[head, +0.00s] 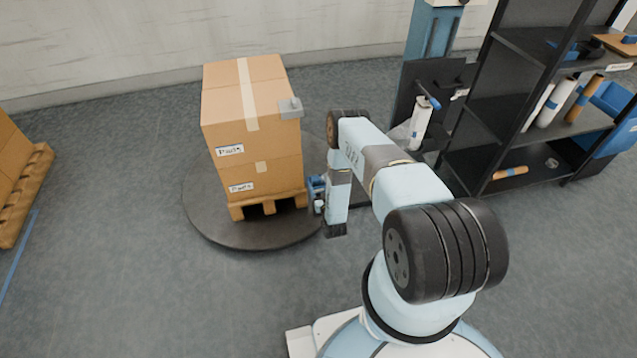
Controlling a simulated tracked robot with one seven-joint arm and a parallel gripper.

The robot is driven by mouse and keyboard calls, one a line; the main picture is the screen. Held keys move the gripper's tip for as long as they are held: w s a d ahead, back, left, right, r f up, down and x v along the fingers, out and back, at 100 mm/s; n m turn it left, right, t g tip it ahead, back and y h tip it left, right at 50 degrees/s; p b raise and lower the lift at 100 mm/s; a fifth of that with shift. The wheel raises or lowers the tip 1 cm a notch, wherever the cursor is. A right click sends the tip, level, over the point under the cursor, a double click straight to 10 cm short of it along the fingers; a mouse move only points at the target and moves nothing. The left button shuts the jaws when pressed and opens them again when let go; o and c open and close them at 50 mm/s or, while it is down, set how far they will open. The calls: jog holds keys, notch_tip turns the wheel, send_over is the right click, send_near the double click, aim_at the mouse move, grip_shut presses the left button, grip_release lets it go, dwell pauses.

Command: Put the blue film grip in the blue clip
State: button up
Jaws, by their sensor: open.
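My gripper (336,230) points down at the end of my arm, low over the right edge of the turntable, to the right of the wooden pallet. It is open, and I see nothing between its fingers, though they are small and dark here. A small blue part (316,186) with pale pieces below it shows between the pallet and my wrist, partly hidden by my arm; it may be the blue clip. Another small blue part (433,102) sits at the top of the white film roll (420,124) on the wrapper; I cannot tell whether it is the film grip.
Stacked cartons (246,95) stand on a pallet (268,205) on the round dark turntable (215,225). The wrapper's column (432,35) and a black shelf (480,130) with rolls stand at right. Another loaded pallet (25,195) is at far left. The floor in front is clear.

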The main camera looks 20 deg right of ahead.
jog(key=shift+s+r, duration=0.1)
jog(key=shift+s, duration=1.7)
